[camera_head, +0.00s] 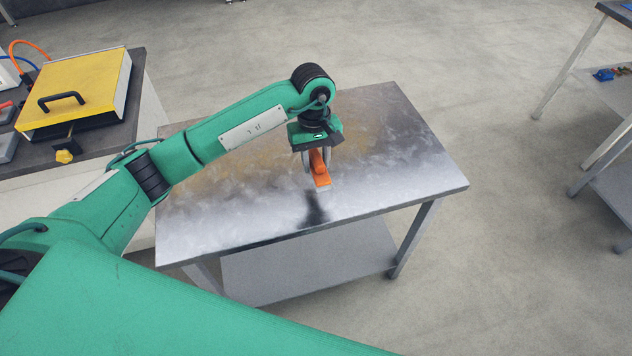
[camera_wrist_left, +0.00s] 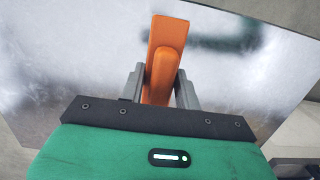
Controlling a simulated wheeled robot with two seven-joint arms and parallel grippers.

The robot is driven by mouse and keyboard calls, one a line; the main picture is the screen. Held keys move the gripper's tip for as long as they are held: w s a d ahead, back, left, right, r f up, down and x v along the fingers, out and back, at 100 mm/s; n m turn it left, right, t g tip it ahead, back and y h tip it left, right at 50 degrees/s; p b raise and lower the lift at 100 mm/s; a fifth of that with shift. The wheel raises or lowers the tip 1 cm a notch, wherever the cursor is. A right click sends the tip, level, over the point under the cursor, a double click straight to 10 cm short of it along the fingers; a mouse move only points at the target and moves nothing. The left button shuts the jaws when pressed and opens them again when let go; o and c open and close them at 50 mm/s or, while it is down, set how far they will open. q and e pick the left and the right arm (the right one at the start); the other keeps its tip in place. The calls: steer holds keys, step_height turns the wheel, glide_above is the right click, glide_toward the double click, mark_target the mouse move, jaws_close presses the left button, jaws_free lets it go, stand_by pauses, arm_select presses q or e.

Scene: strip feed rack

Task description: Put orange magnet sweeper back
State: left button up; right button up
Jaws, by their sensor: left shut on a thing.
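The orange magnet sweeper (camera_head: 320,172) is held in my left gripper (camera_head: 317,160) over the metal table (camera_head: 410,165). In the left wrist view the sweeper (camera_wrist_left: 164,55) stands between the two grey fingers of my left gripper (camera_wrist_left: 161,85), which are shut on it. Its orange end points away from the gripper. A dark shadow lies on the table below it, so it seems to be above the top, but the exact gap cannot be told. My right gripper is not in view.
The metal tabletop is otherwise clear, with a lower shelf (camera_head: 300,268) under it. At the left, a dark-topped counter (camera_head: 120,125) carries a yellow-lidded box (camera_head: 85,85) with a black handle. Another table stands at the far right, with small blue and red items (camera_head: 605,74) on it.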

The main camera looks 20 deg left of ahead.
arm_select(q)
glide_above(317, 194)
step_height(317, 194, down, 6)
steer(key=shift+w+a+r+p, duration=0.1)
steer(key=shift+a+r+p, duration=0.1)
steer(key=shift+p, duration=0.2)
step_height(317, 194, down, 4)
steer(key=shift+r+p, duration=0.1)
steer(key=shift+p, duration=0.35)
steer(key=shift+f, duration=0.3)
steer(key=shift+f, duration=0.2)
steer(key=o, duration=0.9)
steer(key=shift+r, duration=0.1)
